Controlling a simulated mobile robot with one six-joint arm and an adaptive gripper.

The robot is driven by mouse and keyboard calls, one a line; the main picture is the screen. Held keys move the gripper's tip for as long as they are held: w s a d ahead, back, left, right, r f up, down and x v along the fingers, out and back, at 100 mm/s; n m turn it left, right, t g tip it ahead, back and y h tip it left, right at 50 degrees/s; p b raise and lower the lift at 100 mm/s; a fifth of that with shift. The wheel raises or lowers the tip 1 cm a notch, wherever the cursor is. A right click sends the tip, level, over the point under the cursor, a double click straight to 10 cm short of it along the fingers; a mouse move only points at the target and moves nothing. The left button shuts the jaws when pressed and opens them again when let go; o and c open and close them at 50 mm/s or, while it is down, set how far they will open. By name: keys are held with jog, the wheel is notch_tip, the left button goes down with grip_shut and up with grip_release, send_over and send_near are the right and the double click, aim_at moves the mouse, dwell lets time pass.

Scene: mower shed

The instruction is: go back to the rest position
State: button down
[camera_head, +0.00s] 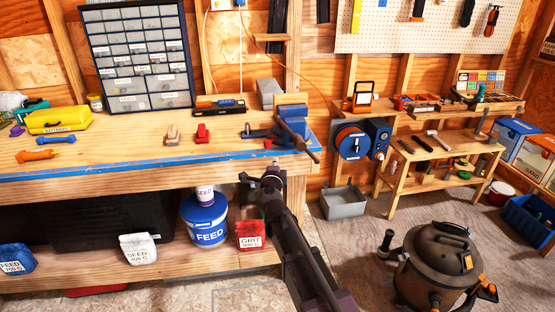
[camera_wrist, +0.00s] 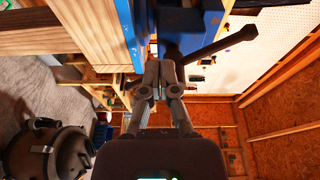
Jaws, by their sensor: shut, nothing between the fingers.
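My gripper (camera_head: 262,180) is at the end of my arm, in front of the workbench's right front corner and a little below its top. It is shut and empty. In the wrist view my gripper (camera_wrist: 156,92) shows its two fingertips together, with the blue bench vise (camera_wrist: 132,30) and its dark handle just beyond. The blue vise (camera_head: 293,118) sits on the right corner of the workbench (camera_head: 120,155). In the head view my gripper is below and left of the vise, and I cannot tell the exact gap between them.
Under the bench, a blue feed bucket (camera_head: 205,222) and a red grit box (camera_head: 250,235) stand near my arm. A shop vacuum (camera_head: 438,265) stands on the floor at right. A grey bin (camera_head: 344,202) is behind it. Floor between my arm and the vacuum looks clear.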

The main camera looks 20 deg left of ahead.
dwell(0.6)
jog(key=d+r+n+g+y+p, duration=0.25)
jog(key=d+n+y, duration=0.25)
jog(key=d+n, duration=0.35)
jog(key=s+d+f+n+g+h+p, duration=0.2)
jog(key=s+d+g, duration=0.3)
jog(key=d, duration=0.8)
jog(key=s+d+f+n+g+h+p, duration=0.2)
jog(key=s+d, duration=0.6)
jog(key=d, duration=0.5)
jog(key=s+d+f+n+g+h+p, duration=0.2)
jog(key=s+d+f+g+h, duration=0.4)
jog(key=d, duration=0.7)
jog(key=shift+s+d+f+g+p, duration=0.2)
jog(key=shift+f+g+p, duration=0.4)
jog(key=shift+g, duration=0.25)
jog(key=shift+w+a, duration=0.15)
